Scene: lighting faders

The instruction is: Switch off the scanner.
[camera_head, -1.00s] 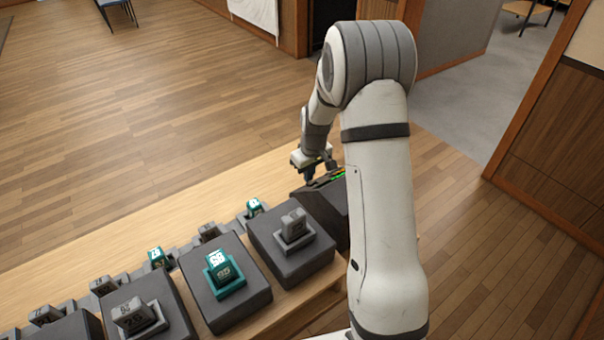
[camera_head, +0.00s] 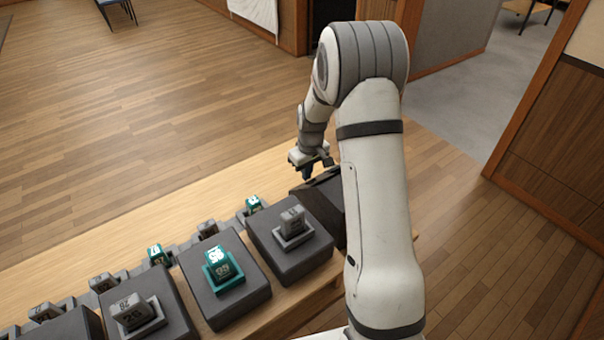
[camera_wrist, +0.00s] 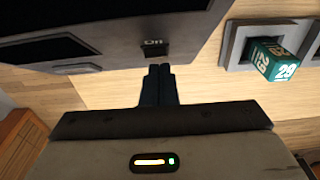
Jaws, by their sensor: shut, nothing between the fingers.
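The scanner is a dark box (camera_head: 318,188) at the far end of the table, partly hidden behind my arm in the head view. In the wrist view its grey casing (camera_wrist: 190,62) spans the top, with black panels at the upper left. No lit display shows on it. A small dark patch with pale lettering (camera_wrist: 153,43) sits on its casing, just beyond my fingertips. My gripper (camera_head: 308,176) is shut and empty over the box's left side. Its closed fingers (camera_wrist: 158,70) point toward that patch; I cannot tell whether they touch it.
Grey blocks with numbered fader caps, some teal (camera_head: 222,268) and some grey (camera_head: 292,222), line the wooden table (camera_head: 150,212) left of the scanner. A teal cap marked 29 (camera_wrist: 272,62) shows at right in the wrist view. The table strip behind the faders is clear.

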